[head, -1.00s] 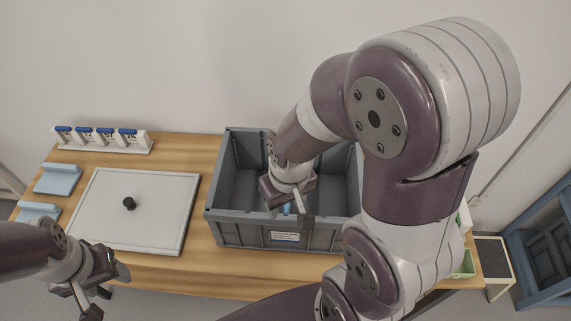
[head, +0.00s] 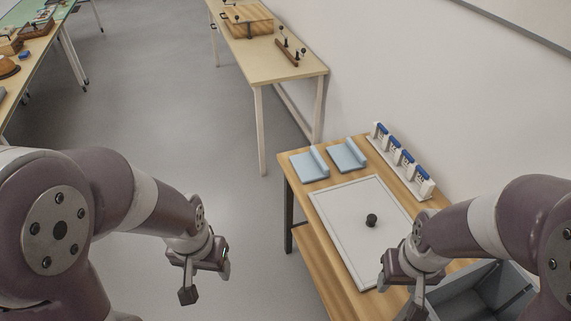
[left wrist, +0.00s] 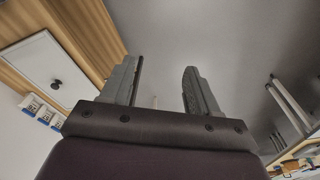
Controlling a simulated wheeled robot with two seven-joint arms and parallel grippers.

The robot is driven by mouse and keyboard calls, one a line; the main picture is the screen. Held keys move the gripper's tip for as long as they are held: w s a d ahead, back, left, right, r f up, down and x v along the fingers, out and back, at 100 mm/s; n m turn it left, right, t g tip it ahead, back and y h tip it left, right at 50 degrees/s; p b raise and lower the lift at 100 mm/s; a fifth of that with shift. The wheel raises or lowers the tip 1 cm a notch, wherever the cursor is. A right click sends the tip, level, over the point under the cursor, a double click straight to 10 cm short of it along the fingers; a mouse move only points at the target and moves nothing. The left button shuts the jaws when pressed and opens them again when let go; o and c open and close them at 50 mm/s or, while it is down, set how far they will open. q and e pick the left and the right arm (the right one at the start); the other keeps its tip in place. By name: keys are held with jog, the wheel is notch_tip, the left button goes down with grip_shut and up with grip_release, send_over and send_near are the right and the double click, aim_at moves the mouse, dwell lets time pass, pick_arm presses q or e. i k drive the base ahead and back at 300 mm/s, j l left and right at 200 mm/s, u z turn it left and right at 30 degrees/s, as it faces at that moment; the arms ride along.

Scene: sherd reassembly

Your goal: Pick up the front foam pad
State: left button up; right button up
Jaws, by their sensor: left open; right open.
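Two light blue foam pads with raised edges lie at the far end of the wooden table in the head view. The front foam pad (head: 305,167) is the left one, farther from the wall; the other pad (head: 345,157) is beside it, nearer the wall. My left gripper (head: 207,282) is open and empty, over the floor left of the table and well apart from the pads. In the left wrist view its two fingers (left wrist: 163,80) are spread with only floor between them; no pad shows there. My right gripper (head: 400,291) is open near the board's near edge.
A pale board (head: 345,212) with a black knob (head: 371,220) lies on the table beside the pads. A rack of blue-topped holders (head: 409,172) stands along the wall. A grey crate (head: 480,295) is at lower right.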

aim_at(309, 167)
jog(key=i+j+z, duration=0.2)
jog(key=z, duration=0.2)
jog(key=i+j+z, duration=0.5)
jog(key=j+z, duration=0.25)
jog(key=i+j+z, duration=0.15)
jog(key=j+z, duration=0.2)
